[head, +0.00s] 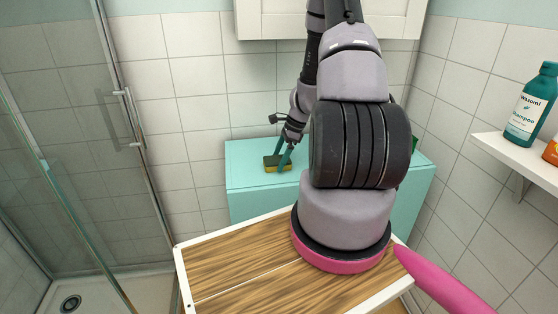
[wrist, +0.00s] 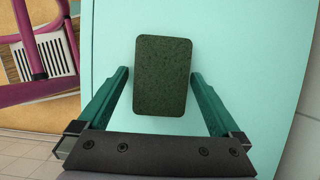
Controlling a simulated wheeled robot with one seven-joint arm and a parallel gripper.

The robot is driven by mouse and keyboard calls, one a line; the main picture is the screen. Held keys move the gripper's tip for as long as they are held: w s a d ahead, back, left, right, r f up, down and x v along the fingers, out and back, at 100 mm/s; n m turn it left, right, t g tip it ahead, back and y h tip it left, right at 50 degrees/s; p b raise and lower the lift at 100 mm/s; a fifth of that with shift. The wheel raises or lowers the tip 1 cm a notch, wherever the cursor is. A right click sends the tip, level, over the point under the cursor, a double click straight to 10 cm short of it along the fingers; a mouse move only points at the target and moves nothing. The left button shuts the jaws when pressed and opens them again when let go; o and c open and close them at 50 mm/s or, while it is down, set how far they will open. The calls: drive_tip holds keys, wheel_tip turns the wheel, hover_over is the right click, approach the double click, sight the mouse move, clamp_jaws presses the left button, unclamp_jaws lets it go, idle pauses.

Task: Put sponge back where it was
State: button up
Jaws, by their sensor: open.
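The sponge (head: 278,163), yellow with a dark green top, lies on the turquoise cabinet top (head: 245,178) near its left side in the head view. In the wrist view the green face of the sponge (wrist: 163,75) is seen from above, flat on the turquoise surface (wrist: 245,40). My gripper (head: 284,158) is at the sponge. In the wrist view its two green fingers (wrist: 160,92) are open, one on each side of the sponge, with a gap visible on both sides. Their exact height above the surface cannot be told.
My arm hides much of the cabinet's right part. A wooden board with a white rim (head: 180,262) is in front. A white shelf (head: 515,155) with a shampoo bottle (head: 533,105) is at right, a glass shower door (head: 75,130) at left.

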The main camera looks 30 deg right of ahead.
drive_tip(key=v, duration=1.2)
drive_tip(key=s+a+r+n+t+h, duration=0.15)
drive_tip(key=a+r+n, duration=0.3)
drive_tip(key=r, duration=0.55)
drive_tip(key=s+a+r+n+t, duration=0.15)
drive_tip(key=a+r+n, duration=0.35)
drive_tip(key=r, duration=0.5)
drive_tip(key=s+a+r+n+t, duration=0.1)
drive_tip(key=s+a+r+n, duration=0.3)
drive_tip(key=s+r, duration=0.2)
drive_tip(key=s+a+r+n+t, duration=0.2)
drive_tip(key=s+a+r, duration=0.3)
drive_tip(key=s, duration=0.4)
drive_tip(key=shift+r+n+h, duration=0.45)
drive_tip(key=shift+r+n, duration=0.4)
drive_tip(key=shift+s, duration=0.1)
